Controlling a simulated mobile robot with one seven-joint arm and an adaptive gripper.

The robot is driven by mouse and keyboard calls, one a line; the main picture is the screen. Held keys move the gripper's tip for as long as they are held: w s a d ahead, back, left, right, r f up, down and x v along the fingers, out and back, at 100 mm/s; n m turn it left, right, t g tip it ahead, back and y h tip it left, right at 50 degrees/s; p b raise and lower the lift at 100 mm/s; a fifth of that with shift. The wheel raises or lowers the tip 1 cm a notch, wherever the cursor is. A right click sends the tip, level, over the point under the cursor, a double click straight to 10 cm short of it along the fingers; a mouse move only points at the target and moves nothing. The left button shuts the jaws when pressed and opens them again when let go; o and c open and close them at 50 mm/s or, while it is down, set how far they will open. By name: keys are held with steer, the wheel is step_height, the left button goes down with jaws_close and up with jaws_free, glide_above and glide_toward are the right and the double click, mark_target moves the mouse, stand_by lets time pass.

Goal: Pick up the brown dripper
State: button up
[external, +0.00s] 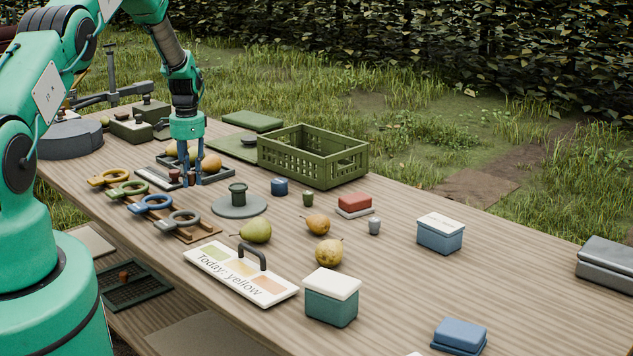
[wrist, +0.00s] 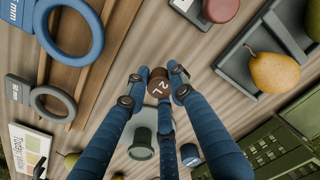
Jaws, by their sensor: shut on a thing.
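The brown dripper (wrist: 159,84) is a small brown cylinder with "2L" on its top, in the middle of the wrist view. My gripper (wrist: 158,82) has its blue fingers shut around it. In the external view my gripper (external: 188,178) points straight down at the left part of the table, beside the grey pear tray. The dripper is mostly hidden by the fingers there. I cannot tell whether it touches the table or is slightly above it.
A rack of coloured rings (external: 152,203) lies at the front. A dark green dripper (external: 238,192) stands on a grey disc. The grey tray (external: 222,178) with pears is close behind my gripper. A green crate (external: 312,170) stands behind. Loose pears (external: 256,231) and small boxes are to the right.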

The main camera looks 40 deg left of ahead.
steer(key=s+d, duration=0.3)
steer(key=s, duration=0.1)
steer(key=s+d+r, duration=0.1)
steer(key=s+d, duration=0.2)
steer(key=s, duration=0.1)
steer(key=s+d, duration=0.3)
steer(key=s, duration=0.2)
steer(key=shift+d+r, duration=0.25)
steer(key=shift+d, duration=0.05)
